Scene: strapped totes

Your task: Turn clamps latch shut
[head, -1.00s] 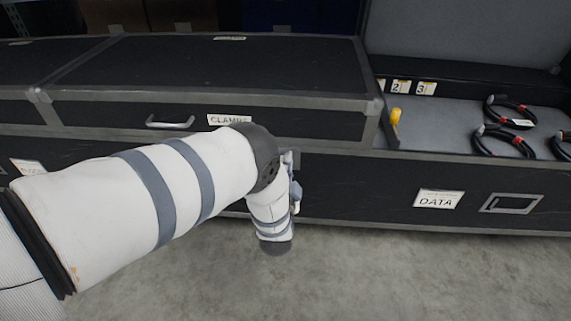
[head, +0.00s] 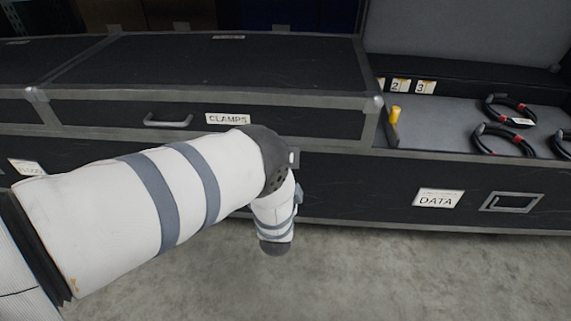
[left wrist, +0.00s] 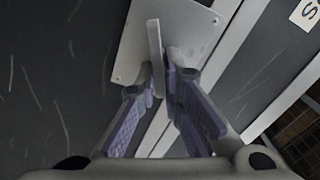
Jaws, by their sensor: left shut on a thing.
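The closed black clamps case (head: 95,118) carries a CLAMPS label (head: 228,118) and has grey metal edges. In the left wrist view, its latch has a pale metal plate (left wrist: 195,38) and a thin upright tab (left wrist: 154,45). My left gripper (left wrist: 165,75) has its purple-padded fingers closed on the tab, one finger on each side. In the head view, my left arm hides the gripper and most of the latch. Whether the latch is fully turned, I cannot tell. My right gripper is in neither view.
An open case (head: 340,190) with a DATA label (head: 438,199) stands at the right, with coiled black cables (head: 505,140) and a yellow piece (head: 394,115) on its grey foam. A handle (head: 168,121) is on the clamps case front. The concrete floor (head: 420,275) in front is clear.

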